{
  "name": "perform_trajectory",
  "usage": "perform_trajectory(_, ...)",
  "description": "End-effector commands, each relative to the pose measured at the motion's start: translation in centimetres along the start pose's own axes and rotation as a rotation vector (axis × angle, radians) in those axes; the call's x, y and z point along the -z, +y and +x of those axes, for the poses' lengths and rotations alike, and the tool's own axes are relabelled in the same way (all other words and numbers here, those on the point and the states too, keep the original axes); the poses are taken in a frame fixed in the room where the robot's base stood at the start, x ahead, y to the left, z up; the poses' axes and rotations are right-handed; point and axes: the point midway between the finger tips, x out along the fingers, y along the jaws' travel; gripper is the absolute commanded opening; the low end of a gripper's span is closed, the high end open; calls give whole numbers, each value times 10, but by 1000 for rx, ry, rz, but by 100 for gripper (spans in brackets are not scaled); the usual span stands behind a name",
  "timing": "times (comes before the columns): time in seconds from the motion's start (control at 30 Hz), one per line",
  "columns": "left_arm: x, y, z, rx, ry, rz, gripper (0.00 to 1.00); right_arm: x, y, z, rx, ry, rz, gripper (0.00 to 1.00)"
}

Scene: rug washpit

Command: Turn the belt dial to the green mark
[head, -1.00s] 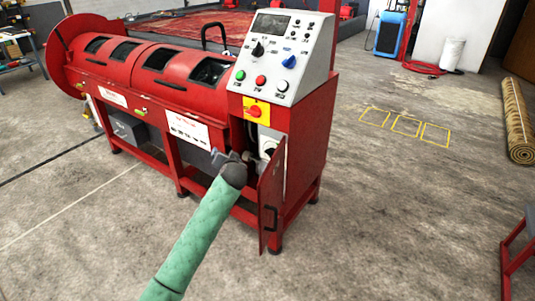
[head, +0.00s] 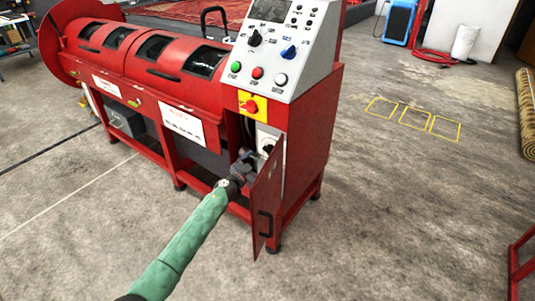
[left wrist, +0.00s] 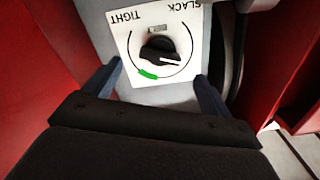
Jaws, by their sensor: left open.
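The belt dial is a black knob (left wrist: 158,49) on a white plate (left wrist: 132,30) lettered TIGHT and SLACK, upside down in the left wrist view. Its white pointer line points to the right, away from the green mark (left wrist: 148,74) on the arc. In the head view the plate (head: 266,138) shows partly inside the open cabinet of the red machine. My left gripper (head: 246,160) is open at the cabinet opening. Its fingers stand apart on either side of the plate in the wrist view, short of the knob. My right gripper is not in view.
The red cabinet door (head: 267,200) stands open just right of my left gripper. A sloped control panel (head: 270,45) with buttons and a yellow-backed red switch (head: 250,105) are above. Red cabinet walls flank the dial closely.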

Motion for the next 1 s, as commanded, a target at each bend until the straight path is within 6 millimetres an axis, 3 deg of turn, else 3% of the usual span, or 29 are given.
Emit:
perform_trajectory(0.17, -1, 0, 11, 3, 0, -17, 84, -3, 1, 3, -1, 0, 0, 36)
perform_trajectory(0.6, 0, -1, 68, 5, 0, -14, 84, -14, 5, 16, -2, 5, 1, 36)
perform_trajectory(1.0, 0, -1, 78, 4, -1, -14, 84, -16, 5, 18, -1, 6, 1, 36)
